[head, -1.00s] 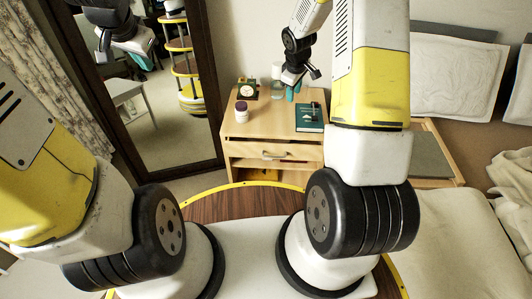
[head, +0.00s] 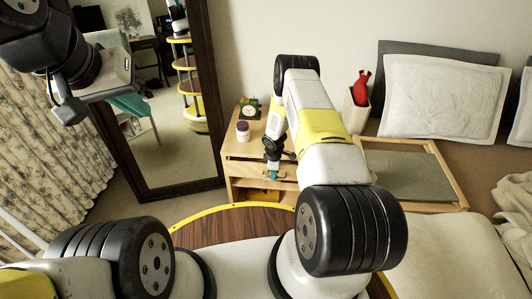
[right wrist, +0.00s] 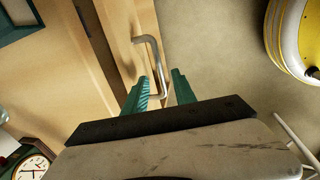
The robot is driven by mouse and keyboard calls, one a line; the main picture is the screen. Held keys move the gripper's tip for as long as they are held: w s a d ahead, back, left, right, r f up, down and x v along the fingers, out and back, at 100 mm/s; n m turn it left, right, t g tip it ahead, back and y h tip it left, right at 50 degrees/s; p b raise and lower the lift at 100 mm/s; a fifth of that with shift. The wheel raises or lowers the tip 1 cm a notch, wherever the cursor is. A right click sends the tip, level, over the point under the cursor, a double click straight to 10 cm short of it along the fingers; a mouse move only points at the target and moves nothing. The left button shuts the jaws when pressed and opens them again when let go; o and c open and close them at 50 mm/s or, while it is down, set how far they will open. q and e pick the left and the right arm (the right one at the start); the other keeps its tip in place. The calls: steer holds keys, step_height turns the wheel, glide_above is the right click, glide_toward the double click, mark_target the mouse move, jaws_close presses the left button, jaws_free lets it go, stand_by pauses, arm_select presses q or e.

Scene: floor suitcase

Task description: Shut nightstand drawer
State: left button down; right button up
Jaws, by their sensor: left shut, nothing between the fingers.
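The light-wood nightstand (head: 235,150) stands against the wall beside the mirror. In the right wrist view, its drawer front (right wrist: 122,35) carries a metal bar handle (right wrist: 152,45), with a dark gap (right wrist: 96,40) between the drawer front and the nightstand top. My right gripper (head: 274,176) is at the drawer front in the head view. In the wrist view its teal fingers (right wrist: 160,88) are apart, one on each side of the handle's near end; contact cannot be told. My left gripper (head: 130,104) is shut and empty, raised at upper left, far from the nightstand.
A clock (head: 250,108) and a purple-lidded jar (head: 243,131) stand on the nightstand top. A tall mirror (head: 212,100) leans left of it. The bed (head: 450,235) is at right, with a tray (head: 455,185) and a red item in a holder (head: 360,88).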

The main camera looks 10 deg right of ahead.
steer(key=shift+w+f, duration=0.15)
steer(key=shift+f, duration=0.55)
steer(key=shift+w+f, duration=0.15)
steer(key=shift+f, duration=0.5)
jaws_close()
stand_by(0.4)
